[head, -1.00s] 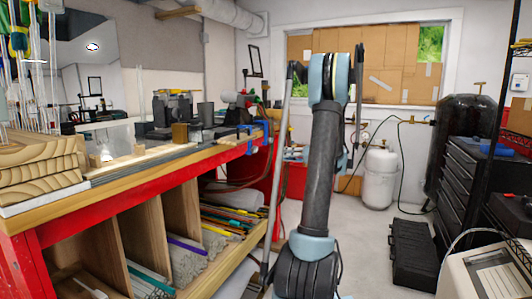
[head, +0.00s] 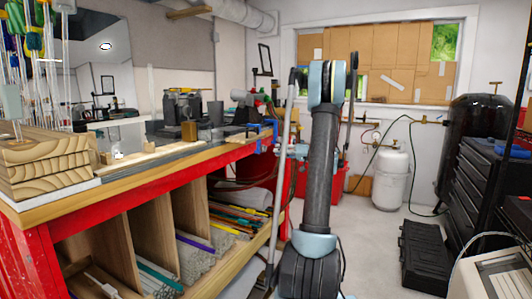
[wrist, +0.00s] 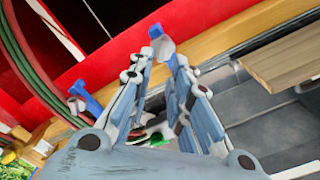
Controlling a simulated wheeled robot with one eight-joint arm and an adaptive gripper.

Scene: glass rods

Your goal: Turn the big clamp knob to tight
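Blue clamps (head: 267,127) sit at the far right end of the workbench, small in the head view. In the wrist view, one blue clamp part (wrist: 164,47) with a pale end shows just beyond my fingertips, against the bench's wooden edge. Another blue clamp part (wrist: 86,102) lies to the left, beside my left finger. I cannot tell which part is the big knob or how tight it is. My gripper (wrist: 166,60) has a gap between its fingers, with nothing clearly held. Whether a finger touches the blue part is unclear.
The workbench (head: 150,192) with its red frame fills the left side. Red and green hoses (wrist: 38,75) hang left of my gripper. A wooden board (wrist: 285,58) is at its right. A white tank (head: 391,178) and black case (head: 424,258) stand right, with open floor between.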

